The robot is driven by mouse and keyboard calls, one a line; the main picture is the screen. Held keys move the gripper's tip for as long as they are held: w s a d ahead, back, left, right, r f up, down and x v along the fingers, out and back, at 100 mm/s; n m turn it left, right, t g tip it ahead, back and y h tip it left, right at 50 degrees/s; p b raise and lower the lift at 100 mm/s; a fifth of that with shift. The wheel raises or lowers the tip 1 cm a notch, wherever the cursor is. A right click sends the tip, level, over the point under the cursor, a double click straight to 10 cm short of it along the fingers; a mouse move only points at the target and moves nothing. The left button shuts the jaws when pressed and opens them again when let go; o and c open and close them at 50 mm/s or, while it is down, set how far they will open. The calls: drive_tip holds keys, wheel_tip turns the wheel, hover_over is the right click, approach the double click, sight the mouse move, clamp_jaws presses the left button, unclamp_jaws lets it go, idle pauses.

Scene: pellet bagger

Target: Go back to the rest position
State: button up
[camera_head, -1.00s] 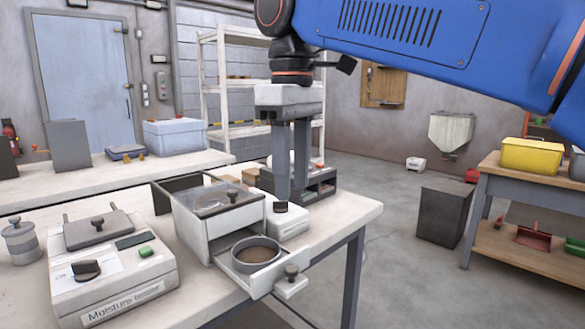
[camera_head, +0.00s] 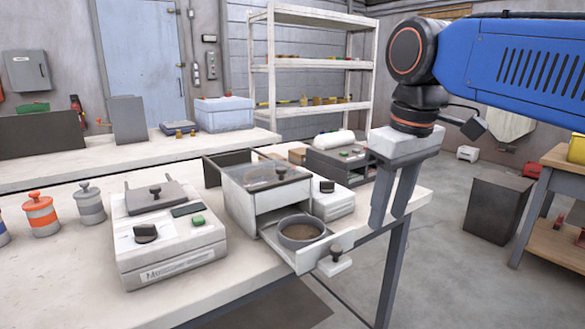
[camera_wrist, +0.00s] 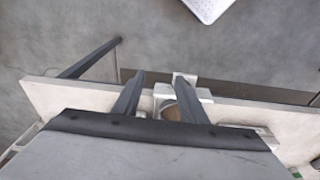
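My gripper (camera_head: 388,221) hangs with its fingers pointing down at the right end of the near bench (camera_head: 225,287). In the wrist view my gripper (camera_wrist: 160,78) has its two fingers apart with nothing between them. A white box with an open drawer (camera_head: 291,260) stands left of it. A grey round pan (camera_head: 302,232) with brown contents sits in that drawer. The drawer's dark knob (camera_head: 336,252) points toward the front right. My gripper is apart from the drawer and the pan.
A moisture analyser (camera_head: 167,246) and several small canisters, one orange-banded (camera_head: 40,215), stand on the bench's left. Behind are a dark device (camera_head: 345,161) and a white shelf rack (camera_head: 312,60). A dark bin (camera_head: 497,207) stands on the floor at right. Open floor lies between.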

drive_tip(key=s+d+f+m+t, duration=0.1)
drive_tip(key=s+d+f+m, duration=0.1)
drive_tip(key=f, duration=0.6)
drive_tip(key=s+d+f+m+t, duration=0.1)
drive_tip(key=s+d+f+m, duration=0.1)
drive_tip(key=d+f, duration=0.3)
drive_tip(key=s+d+f+m+t, duration=0.1)
drive_tip(key=s+d+f, duration=0.3)
drive_tip(key=f, duration=0.6)
drive_tip(key=shift+s+d+f+m+h, duration=0.3)
drive_tip(key=shift+f+m, duration=0.1)
drive_tip(key=shift+m, duration=0.3)
